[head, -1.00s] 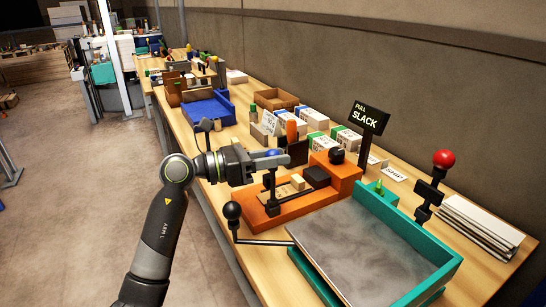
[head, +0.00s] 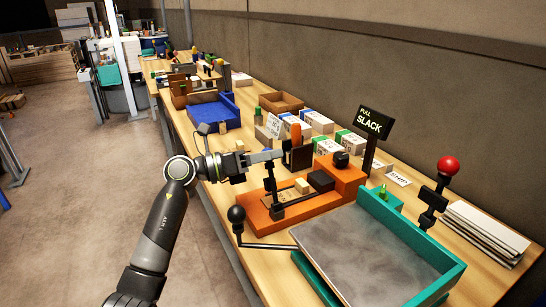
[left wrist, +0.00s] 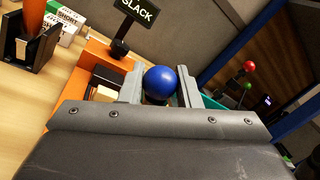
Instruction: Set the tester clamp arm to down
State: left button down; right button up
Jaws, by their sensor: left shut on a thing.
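The orange tester (head: 330,196) stands on the bench, with a black clamp arm (head: 271,182) rising steeply from its left part. A blue ball knob (left wrist: 160,82) sits between my left gripper's two fingers in the left wrist view. My left gripper (head: 272,156) is shut on this knob, above the tester's left part. The fingers hide the knob in the head view. A small cream block (head: 301,186) lies on the tester beside a black block (head: 321,180). My right gripper is in neither view.
A teal tray (head: 420,250) with a grey plate and a black-knobbed crank (head: 237,214) stands in front. A "PULL SLACK" sign (head: 374,122), a red-knobbed lever (head: 448,165) and a paper stack (head: 484,232) stand right. Boxes and a blue tray (head: 214,112) lie behind.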

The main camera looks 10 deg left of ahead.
pick_arm(q)
jog(key=shift+w+a+f+n+t, duration=0.2)
jog(key=shift+w+a+f+n, duration=0.2)
jog(key=shift+w+n, duration=0.3)
jog(key=shift+w+a+f+n+t, duration=0.2)
jog(key=shift+w+a+f+n, duration=0.2)
jog(key=shift+n, duration=0.5)
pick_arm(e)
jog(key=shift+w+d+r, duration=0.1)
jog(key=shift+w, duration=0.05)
pick_arm(q)
jog(key=c, duration=1.3)
grip_release()
jog(key=shift+o, duration=1)
jog(key=b+v, duration=0.2)
jog(key=v, duration=1.5)
jog(key=shift+a+b, duration=0.2)
jog(key=shift+b, duration=0.2)
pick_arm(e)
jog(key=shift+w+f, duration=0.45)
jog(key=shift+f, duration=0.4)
